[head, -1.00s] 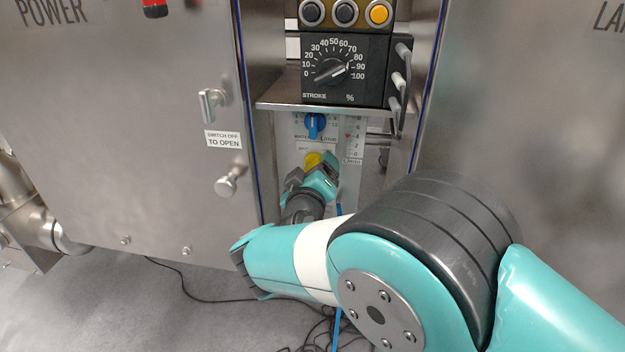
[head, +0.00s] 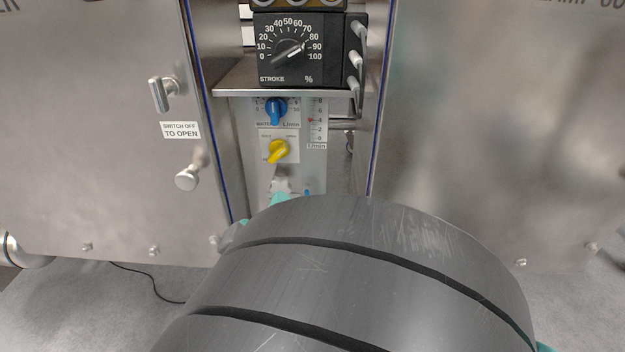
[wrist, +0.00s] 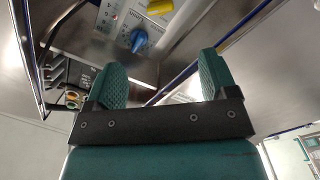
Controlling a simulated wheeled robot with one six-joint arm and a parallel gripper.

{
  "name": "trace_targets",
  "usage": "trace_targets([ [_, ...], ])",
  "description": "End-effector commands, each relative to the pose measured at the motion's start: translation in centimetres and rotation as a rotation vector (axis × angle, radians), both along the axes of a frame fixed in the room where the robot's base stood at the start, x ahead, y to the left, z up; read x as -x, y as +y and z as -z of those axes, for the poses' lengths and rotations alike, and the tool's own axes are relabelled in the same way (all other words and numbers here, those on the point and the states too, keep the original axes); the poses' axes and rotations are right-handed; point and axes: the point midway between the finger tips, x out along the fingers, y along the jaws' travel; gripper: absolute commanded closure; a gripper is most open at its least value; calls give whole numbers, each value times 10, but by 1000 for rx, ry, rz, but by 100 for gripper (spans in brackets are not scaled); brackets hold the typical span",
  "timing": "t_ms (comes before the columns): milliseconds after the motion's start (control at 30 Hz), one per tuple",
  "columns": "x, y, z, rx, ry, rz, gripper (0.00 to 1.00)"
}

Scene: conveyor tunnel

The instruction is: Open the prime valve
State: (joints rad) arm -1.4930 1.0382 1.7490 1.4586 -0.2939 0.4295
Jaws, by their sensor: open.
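A yellow knob (head: 278,151) sits on a white label plate on the panel in the recess, its handle tilted to the lower left. The small print around it is hard to read. It also shows at the top edge of the wrist view (wrist: 160,6). A blue knob (head: 276,110) is just above it in the head view and shows in the wrist view (wrist: 139,40). My gripper (wrist: 161,75) is open and empty, its two green fingers apart and clear of both knobs. In the head view my arm hides most of it.
A black stroke dial box (head: 288,77) stands on a metal shelf (head: 235,88) above the knobs. Steel cabinet doors flank the recess; the left one has a latch (head: 158,95) and a round knob (head: 187,179). A flow scale (head: 317,120) is right of the knobs.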

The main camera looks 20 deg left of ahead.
Motion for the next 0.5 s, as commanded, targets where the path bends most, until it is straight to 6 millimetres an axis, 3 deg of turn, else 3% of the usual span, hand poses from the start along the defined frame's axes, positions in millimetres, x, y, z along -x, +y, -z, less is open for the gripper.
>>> trace_targets([
  [500,7,-3,0,0,1,0,21],
])
